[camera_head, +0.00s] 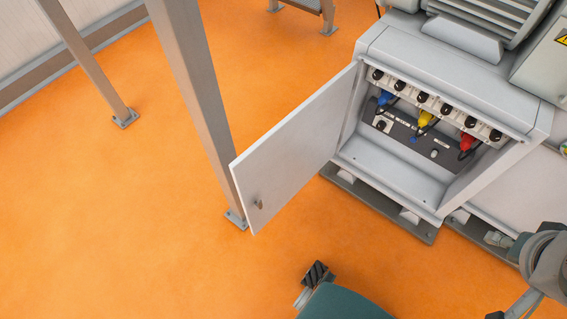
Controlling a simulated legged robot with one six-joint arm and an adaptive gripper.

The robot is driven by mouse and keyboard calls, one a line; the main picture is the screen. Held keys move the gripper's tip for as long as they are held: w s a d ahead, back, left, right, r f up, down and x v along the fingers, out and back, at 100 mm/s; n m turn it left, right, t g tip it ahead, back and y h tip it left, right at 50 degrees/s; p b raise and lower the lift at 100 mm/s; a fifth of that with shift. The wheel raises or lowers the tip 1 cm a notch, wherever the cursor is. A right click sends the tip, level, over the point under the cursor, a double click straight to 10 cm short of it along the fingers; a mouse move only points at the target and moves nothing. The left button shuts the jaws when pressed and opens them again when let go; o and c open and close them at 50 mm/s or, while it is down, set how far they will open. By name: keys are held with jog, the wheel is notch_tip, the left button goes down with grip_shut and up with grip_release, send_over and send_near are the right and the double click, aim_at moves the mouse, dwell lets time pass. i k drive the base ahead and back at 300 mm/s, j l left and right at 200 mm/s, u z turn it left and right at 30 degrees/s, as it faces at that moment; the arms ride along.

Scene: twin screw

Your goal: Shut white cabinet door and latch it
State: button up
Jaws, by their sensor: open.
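The white cabinet (385,187) stands at the upper right with its front open. Its white door (290,150) is swung wide out to the left, hinged on the cabinet's left side. A small latch handle (259,204) sits near the door's free edge. My gripper (316,275) shows only in part at the bottom centre, with a dark ridged fingertip in front of a teal part. It is open, over the orange floor in the picture, below and right of the door's free edge, and apart from the door. Its other finger is not clearly seen.
Inside the cabinet are black knobs, blue, yellow and red connectors (425,118) and a dark panel. A grey post (190,90) stands just behind the door. Grey round machinery (545,255) is at the lower right. Orange floor (130,220) is clear at the left.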

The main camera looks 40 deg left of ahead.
aim_at(274, 169)
jog(key=k+j+z, duration=0.2)
jog(key=k+j, duration=0.85)
jog(key=j, duration=0.15)
jog(key=j+z, duration=0.25)
jog(key=j, duration=1.4)
jog(key=i+j, duration=0.15)
jog(key=j, duration=0.15)
jog(key=i+j, duration=0.1)
jog(key=j, duration=0.2)
jog(key=k+l+z, duration=0.15)
jog(key=k+z, duration=0.25)
jog(key=i+l+z, duration=0.2)
jog(key=l, duration=0.3)
jog(key=i, duration=0.1)
